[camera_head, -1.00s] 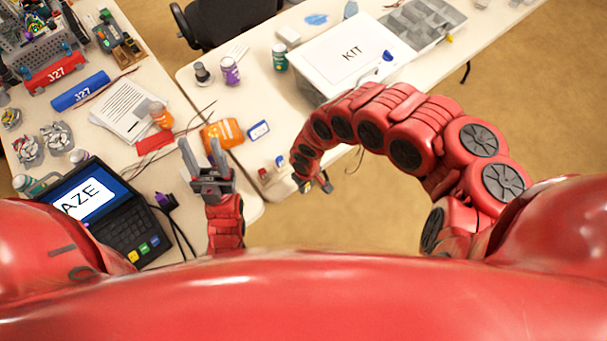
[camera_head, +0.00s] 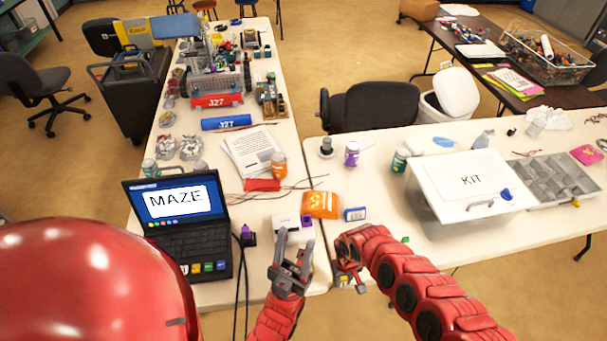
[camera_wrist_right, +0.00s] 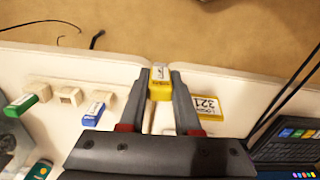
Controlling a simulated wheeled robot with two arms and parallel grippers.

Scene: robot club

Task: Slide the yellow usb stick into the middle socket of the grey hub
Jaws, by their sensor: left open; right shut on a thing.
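The yellow usb stick (camera_wrist_right: 160,85) is between the fingertips of my right gripper (camera_wrist_right: 161,82) in the right wrist view, and the gripper is shut on it. In the head view my right gripper (camera_head: 351,282) is low over the near table edge; the stick is too small to make out there. My left gripper (camera_head: 294,243) is open and empty, its fingers pointing up the picture. Just beyond it is a whitish-grey box (camera_head: 284,221) with a purple piece at its right, perhaps the grey hub. My left fingers partly cover it, and its sockets cannot be made out.
In the wrist view a green piece (camera_wrist_right: 22,105), a blue piece (camera_wrist_right: 93,113) and a yellow-edged label (camera_wrist_right: 207,108) lie nearby. In the head view a laptop (camera_head: 180,215) is at left, an orange pack (camera_head: 320,205) beyond the grippers, and a kit box (camera_head: 468,185) at right.

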